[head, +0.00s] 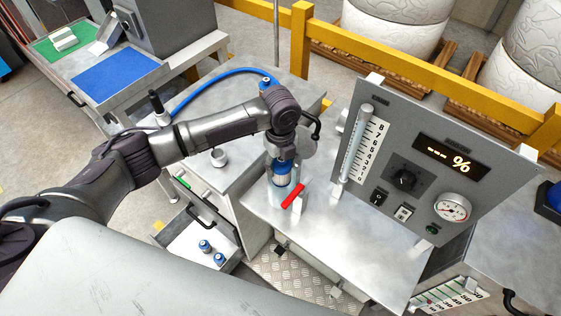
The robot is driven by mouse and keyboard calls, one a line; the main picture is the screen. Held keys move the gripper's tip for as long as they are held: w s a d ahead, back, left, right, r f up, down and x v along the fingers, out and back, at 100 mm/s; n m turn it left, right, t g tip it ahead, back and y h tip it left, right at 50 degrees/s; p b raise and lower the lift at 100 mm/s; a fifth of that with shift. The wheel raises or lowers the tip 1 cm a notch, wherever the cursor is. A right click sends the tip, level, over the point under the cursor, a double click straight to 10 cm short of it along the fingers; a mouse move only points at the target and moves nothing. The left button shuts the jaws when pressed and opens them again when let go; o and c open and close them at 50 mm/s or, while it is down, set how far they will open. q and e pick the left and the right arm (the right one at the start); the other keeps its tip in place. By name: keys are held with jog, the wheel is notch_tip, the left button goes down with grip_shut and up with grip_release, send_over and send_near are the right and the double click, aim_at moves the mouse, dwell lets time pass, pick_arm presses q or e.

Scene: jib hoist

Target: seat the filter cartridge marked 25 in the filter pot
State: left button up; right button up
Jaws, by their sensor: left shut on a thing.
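My left gripper (284,157) reaches down over the filter pot (275,192), a clear pot on the metal bench. It is shut on a filter cartridge (281,180) with a blue top and pale body. The cartridge is upright and its lower part appears to be inside the pot; I cannot tell whether it touches the bottom. Its mark is not readable. A red handle (293,196) sits at the pot's right side. Two more blue-topped cartridges, one (205,246) and another (219,259), stand in the open drawer. My right gripper is not in view.
A grey panel (400,225) with a scale tube, display, knob and gauge (452,208) stands right of the pot. A small metal cup (218,157) and a blue hose (215,78) are on the left bench. The open drawer (185,250) juts out. Bench front is clear.

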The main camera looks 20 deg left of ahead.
pick_arm(q)
jog(key=shift+f+b, duration=0.75)
jog(key=shift+f, duration=0.95)
jog(key=o, duration=1.2)
jog(key=shift+r, duration=0.1)
jog(key=shift+o, duration=0.2)
notch_tip(320, 180, up, 12)
